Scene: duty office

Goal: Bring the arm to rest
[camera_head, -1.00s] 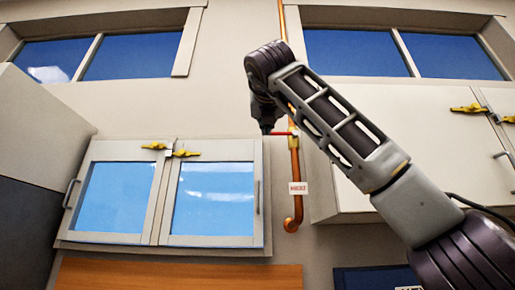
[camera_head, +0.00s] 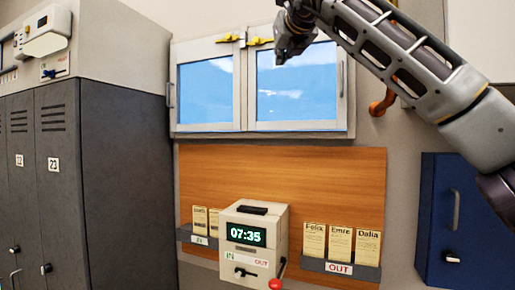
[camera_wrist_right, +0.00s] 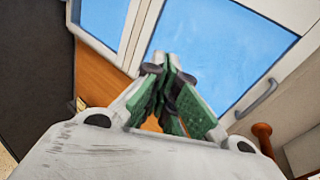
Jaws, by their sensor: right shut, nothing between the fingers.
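My right gripper (camera_head: 281,57) shows at the top of the head view, small and dark, in front of the right door of the glass-fronted wall cabinet (camera_head: 242,131). My right arm reaches up to it from the right edge. In the right wrist view the green-padded fingers of my right gripper (camera_wrist_right: 166,68) are together with nothing between them. The cabinet glass (camera_wrist_right: 225,45) lies beyond them. My left gripper is in neither view.
Below the cabinet, a time clock (camera_head: 257,218) reading 07:35 stands before a wooden board (camera_head: 300,170), between card racks. The OUT rack (camera_head: 340,268) holds several cards. Grey lockers (camera_head: 60,180) stand left, a blue box (camera_head: 470,215) right.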

